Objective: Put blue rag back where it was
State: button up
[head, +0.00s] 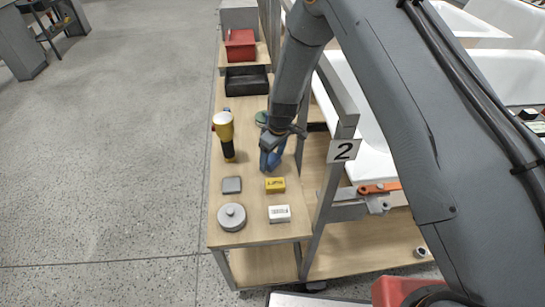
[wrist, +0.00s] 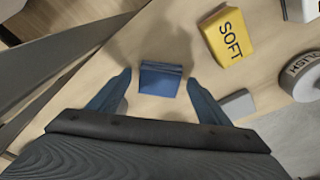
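The blue rag (wrist: 160,79) is a small folded block lying on the wooden bench top (head: 247,212). In the wrist view it sits between the two blue fingers of my gripper (wrist: 158,80), with a gap showing on each side. My gripper (head: 272,160) points down at the bench in the head view, and its fingers are spread. In the head view the rag is hard to tell apart from the blue fingers. Whether the fingertips touch the bench cannot be told.
A yellow block (head: 275,185), a white block (head: 279,214), a grey block (head: 232,185) and a round grey tin (head: 231,217) lie nearer. A yellow-and-black tool (head: 225,137) stands left. A black tray (head: 247,80) and red bin (head: 240,45) are behind. A metal post (head: 325,195) rises right.

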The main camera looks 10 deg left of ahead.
aim_at(275, 160)
jog(key=shift+r, duration=0.15)
jog(key=r+p, duration=0.1)
jog(key=r, duration=0.1)
jog(key=r+p, duration=0.1)
jog(key=r, duration=0.2)
jog(key=d+r+p, duration=0.1)
jog(key=r+p, duration=0.1)
jog(key=shift+s+r, duration=0.25)
jog(key=shift+s, duration=0.05)
dwell(0.4)
